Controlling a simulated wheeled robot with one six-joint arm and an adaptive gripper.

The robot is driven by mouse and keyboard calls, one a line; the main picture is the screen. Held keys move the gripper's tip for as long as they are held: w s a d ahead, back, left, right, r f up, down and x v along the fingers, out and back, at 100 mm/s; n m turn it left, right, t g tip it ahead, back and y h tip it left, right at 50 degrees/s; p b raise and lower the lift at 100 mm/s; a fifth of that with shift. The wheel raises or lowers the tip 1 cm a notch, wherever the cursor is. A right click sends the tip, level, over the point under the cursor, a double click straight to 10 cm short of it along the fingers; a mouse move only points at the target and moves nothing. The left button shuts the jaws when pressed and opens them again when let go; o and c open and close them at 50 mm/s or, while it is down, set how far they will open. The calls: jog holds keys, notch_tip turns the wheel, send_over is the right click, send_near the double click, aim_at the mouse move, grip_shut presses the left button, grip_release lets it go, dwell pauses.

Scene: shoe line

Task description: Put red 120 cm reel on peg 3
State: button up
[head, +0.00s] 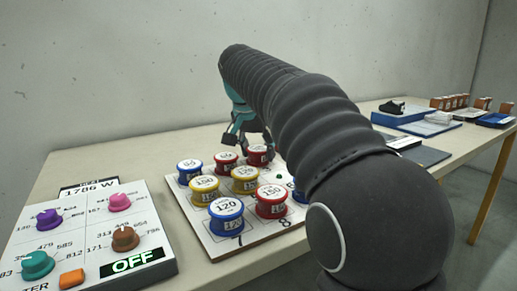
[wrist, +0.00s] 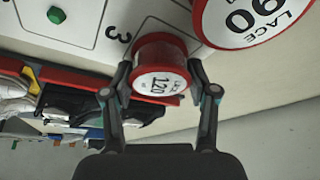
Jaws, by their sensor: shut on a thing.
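The red 120 reel (wrist: 160,50) is between my gripper's fingers (wrist: 160,92), with its white 120 label showing in the wrist view. It is beside the printed number 3 on the white peg board (wrist: 92,45). In the head view it appears to be the red reel (head: 260,155) at the board's back right corner, below my gripper (head: 244,141). Peg 3 itself is hidden by the reel, and I cannot tell whether the reel is fully down on it. My gripper is shut on the reel.
A red 90 reel (wrist: 245,18) stands close beside the held one. A bare green peg (wrist: 56,15) shows on the other side. Other reels, such as a blue 120 (head: 226,215) and a red 150 (head: 271,201), fill the board. A control panel (head: 90,240) reading OFF stands left.

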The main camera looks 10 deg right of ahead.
jog(key=o, duration=1.1)
jog(key=shift+o, duration=0.2)
jog(key=shift+r, duration=0.25)
jog(key=p+v, duration=0.3)
jog(key=v, duration=0.9)
jog(key=shift+r, duration=0.25)
